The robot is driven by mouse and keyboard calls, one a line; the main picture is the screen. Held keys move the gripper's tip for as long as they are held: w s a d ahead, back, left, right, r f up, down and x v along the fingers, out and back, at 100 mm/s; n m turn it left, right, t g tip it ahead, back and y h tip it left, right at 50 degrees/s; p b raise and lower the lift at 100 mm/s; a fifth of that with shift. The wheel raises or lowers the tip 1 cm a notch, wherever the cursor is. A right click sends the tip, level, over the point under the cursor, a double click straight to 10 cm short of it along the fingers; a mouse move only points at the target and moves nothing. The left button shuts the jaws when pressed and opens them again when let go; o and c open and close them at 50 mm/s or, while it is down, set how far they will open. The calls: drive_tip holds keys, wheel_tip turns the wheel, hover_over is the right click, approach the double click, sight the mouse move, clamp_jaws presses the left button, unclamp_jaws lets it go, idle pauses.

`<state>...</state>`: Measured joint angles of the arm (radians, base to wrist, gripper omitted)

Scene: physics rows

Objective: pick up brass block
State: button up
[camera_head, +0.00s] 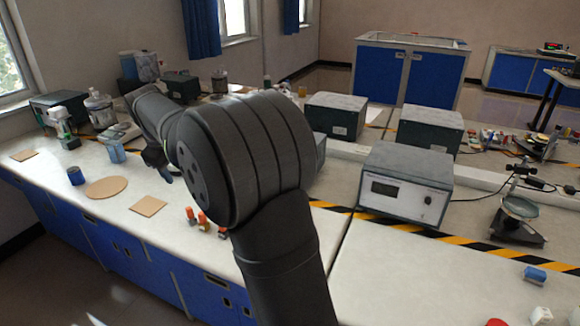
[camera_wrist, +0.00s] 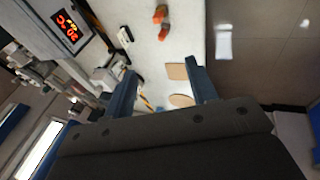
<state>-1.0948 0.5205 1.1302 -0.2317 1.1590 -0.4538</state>
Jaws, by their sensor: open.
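I cannot make out a brass block for sure in either view; my arm covers part of the bench in the head view. Small orange-topped pieces (camera_head: 203,221) stand on the bench just left of my arm. Orange pieces also show at the top of the wrist view (camera_wrist: 160,15). My gripper (camera_wrist: 161,90) is open, with two blue-grey fingers apart and nothing held between them. In the head view my gripper (camera_head: 160,167) is mostly behind my own arm, above the left bench.
A square tan mat (camera_head: 148,206), a round tan mat (camera_head: 106,187) and a blue cylinder (camera_head: 76,176) lie on the left bench. A grey instrument box (camera_head: 405,187) stands right of my arm. Striped tape (camera_head: 460,240) runs along the bench. The front bench strip is fairly clear.

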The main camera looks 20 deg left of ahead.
drive_tip(key=w+a+f+g, duration=0.45)
drive_tip(key=w+f, duration=0.65)
drive_tip(key=f, duration=0.3)
drive_tip(key=shift+t+h, duration=0.25)
drive_tip(key=shift+h, duration=0.15)
drive_tip(key=f, duration=0.5)
drive_tip(key=a+f, duration=0.1)
drive_tip(key=f, duration=0.5)
drive_tip(key=a+f, duration=0.1)
drive_tip(key=f, duration=0.5)
drive_tip(key=shift+w+a, duration=0.1)
drive_tip(key=shift+w, duration=0.1)
drive_tip(key=c, duration=1.1)
clamp_jaws()
drive_tip(key=shift+r, duration=0.15)
